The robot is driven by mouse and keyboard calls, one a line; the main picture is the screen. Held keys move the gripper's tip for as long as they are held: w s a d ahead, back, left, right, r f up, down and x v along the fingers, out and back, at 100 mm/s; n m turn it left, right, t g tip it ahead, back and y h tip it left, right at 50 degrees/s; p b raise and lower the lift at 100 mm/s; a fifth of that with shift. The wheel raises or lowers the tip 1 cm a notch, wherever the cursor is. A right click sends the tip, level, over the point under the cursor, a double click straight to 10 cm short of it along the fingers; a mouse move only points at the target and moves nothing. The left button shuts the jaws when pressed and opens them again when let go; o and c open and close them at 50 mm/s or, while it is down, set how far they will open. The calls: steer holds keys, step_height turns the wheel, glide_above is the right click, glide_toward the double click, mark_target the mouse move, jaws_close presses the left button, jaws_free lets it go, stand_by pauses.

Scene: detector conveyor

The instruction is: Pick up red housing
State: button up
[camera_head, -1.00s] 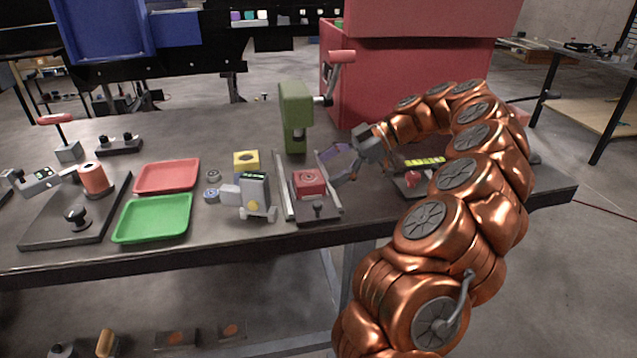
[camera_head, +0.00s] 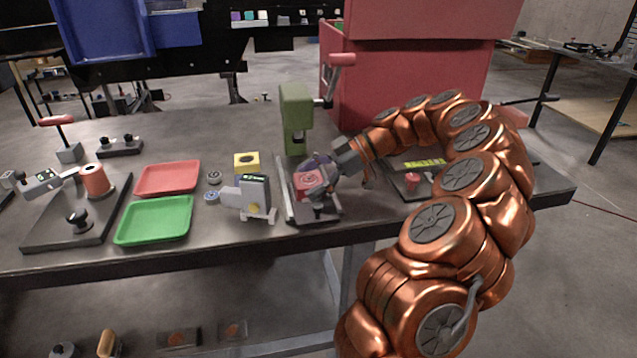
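The red housing (camera_head: 308,181) is a small red block with a dark round feature on top. It sits on a grey slide fixture (camera_head: 316,213) in front of the green press (camera_head: 296,118). My gripper (camera_head: 318,178) comes in from the right, with its fingers at the housing, one behind it and one toward its front right. The fingers partly cover the housing. They look spread around it, but I cannot tell whether they touch it.
A grey and white device (camera_head: 250,194) and a yellow block (camera_head: 246,163) stand just left of the fixture. A red tray (camera_head: 168,177) and a green tray (camera_head: 154,220) lie further left. A large red bin (camera_head: 420,90) stands behind my arm.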

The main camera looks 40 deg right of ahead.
steer(key=c, duration=1.3)
steer(key=shift+c, duration=0.3)
steer(key=shift+r, duration=0.1)
